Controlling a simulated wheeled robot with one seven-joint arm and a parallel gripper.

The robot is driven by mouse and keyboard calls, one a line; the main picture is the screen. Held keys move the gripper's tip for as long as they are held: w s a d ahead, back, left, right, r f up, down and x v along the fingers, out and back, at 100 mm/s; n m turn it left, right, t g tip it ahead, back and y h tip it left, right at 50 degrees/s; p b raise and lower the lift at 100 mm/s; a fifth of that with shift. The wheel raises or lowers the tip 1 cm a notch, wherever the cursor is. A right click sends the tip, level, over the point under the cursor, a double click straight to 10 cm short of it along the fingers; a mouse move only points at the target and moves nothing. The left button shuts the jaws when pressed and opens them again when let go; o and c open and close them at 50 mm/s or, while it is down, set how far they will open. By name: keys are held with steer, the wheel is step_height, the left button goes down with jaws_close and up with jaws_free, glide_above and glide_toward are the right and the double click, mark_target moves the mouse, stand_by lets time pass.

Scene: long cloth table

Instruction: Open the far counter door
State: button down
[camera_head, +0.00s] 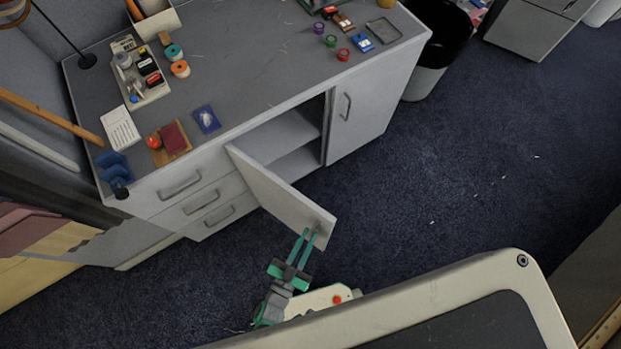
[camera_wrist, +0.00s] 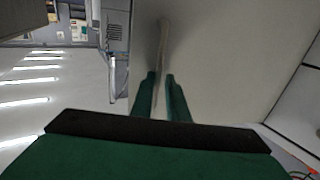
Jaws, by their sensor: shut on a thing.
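A light grey counter door (camera_head: 285,200) stands swung out from the counter, hinged at its left side beside the drawers. My gripper (camera_head: 312,231) is at the free outer end of this door, with its green fingers reaching up to it. In the wrist view my gripper (camera_wrist: 161,76) is shut on the door handle (camera_wrist: 164,42), a narrow bar standing out from the pale door panel (camera_wrist: 230,60). The handle is mostly hidden in the head view. A second counter door (camera_head: 365,112), with its own handle (camera_head: 347,107), is closed at the right.
The open cabinet (camera_head: 287,133) shows a shelf inside. Closed drawers (camera_head: 200,201) are left of the open door. The counter top (camera_head: 250,65) holds several small items. The blue carpet (camera_head: 450,180) is clear in front.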

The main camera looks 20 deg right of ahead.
steer(key=shift+w+a, duration=0.6)
steer(key=shift+a, duration=0.1)
steer(key=c, duration=1.9)
jaws_free()
